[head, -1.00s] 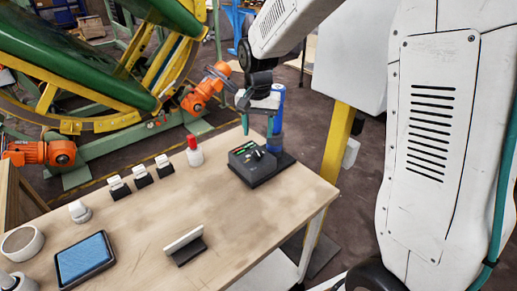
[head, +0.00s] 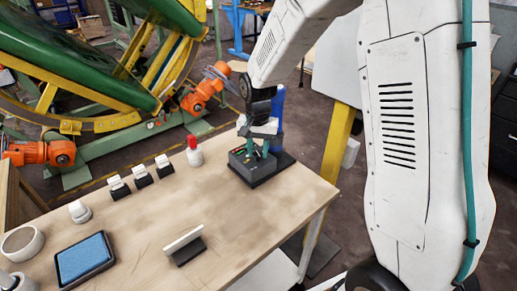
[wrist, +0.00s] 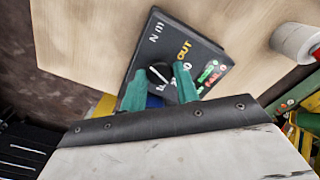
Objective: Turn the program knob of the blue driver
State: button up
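The blue driver (head: 278,99) stands upright at the back right corner of the table, behind a black control box (head: 262,172). A bit of blue (wrist: 154,101) shows between my fingers in the wrist view. The box's top (wrist: 195,45) carries a round black knob (wrist: 159,75) with a white mark, white and yellow lettering, and green and red indicators. My gripper (head: 258,149) is low over the box, its teal fingers open. In the wrist view its fingertips (wrist: 159,70) lie either side of the knob; I cannot tell whether they touch it.
A red-topped white cylinder (head: 194,151) stands left of the box. Several small black-and-white blocks (head: 142,176), a blue-screened tablet (head: 84,258) and a white plate on a dark stand (head: 185,247) are on the table (head: 140,225). Its middle is clear.

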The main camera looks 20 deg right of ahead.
jog(key=c, duration=0.3)
jog(key=shift+c, duration=0.2)
jog(key=n, duration=0.3)
jog(key=shift+n, duration=2.3)
jog(key=o, duration=1)
jog(key=shift+c, duration=0.2)
